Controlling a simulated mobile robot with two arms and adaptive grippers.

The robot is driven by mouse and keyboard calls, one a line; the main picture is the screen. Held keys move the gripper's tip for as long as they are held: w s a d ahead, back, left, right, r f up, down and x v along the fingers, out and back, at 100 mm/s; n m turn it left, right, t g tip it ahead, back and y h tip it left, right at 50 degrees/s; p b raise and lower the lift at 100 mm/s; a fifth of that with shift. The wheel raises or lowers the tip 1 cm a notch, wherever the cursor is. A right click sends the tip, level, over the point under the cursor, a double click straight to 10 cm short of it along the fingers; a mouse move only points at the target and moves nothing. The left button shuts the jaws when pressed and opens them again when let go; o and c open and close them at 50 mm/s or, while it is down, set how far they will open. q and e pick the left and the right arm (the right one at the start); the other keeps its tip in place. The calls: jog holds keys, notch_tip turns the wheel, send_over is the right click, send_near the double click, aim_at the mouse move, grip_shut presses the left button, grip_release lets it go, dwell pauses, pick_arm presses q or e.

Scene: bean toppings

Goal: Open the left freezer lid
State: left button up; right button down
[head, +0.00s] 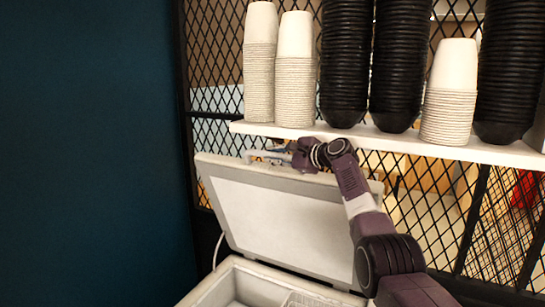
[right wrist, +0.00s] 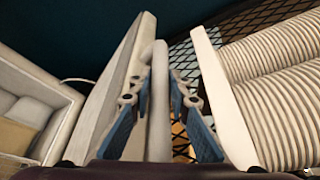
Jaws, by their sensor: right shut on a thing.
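The white freezer lid (head: 270,215) stands raised, tilted back steeply above the open freezer (head: 212,286) in the head view. My right gripper (head: 276,154) is at the lid's top edge. In the right wrist view, its blue fingers (right wrist: 161,85) are shut on the pale lid handle (right wrist: 157,65), one finger on each side. The lid's side (right wrist: 108,85) shows left of the handle, with the open freezer box further left. My left gripper is not in view.
A white shelf (head: 400,143) with stacks of white cups (head: 295,85) and black bowls (head: 345,70) is just above and behind my right gripper. A black mesh partition (head: 212,100) stands behind. A dark blue wall (head: 90,150) fills the left.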

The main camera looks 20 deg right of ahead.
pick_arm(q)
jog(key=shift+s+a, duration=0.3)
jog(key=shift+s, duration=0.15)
pick_arm(e)
jog(key=shift+f, duration=0.5)
jog(key=c, duration=2)
grip_release()
jog(key=shift+c, duration=0.2)
jog(key=shift+o, duration=1.1)
jog(key=shift+w+d, duration=0.1)
jog(key=shift+d, duration=0.05)
jog(key=shift+r, duration=0.1)
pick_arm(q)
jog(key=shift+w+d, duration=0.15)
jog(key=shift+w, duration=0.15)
pick_arm(e)
jog(key=v, duration=1.2)
jog(key=shift+d, duration=0.15)
jog(key=shift+w+r, duration=0.1)
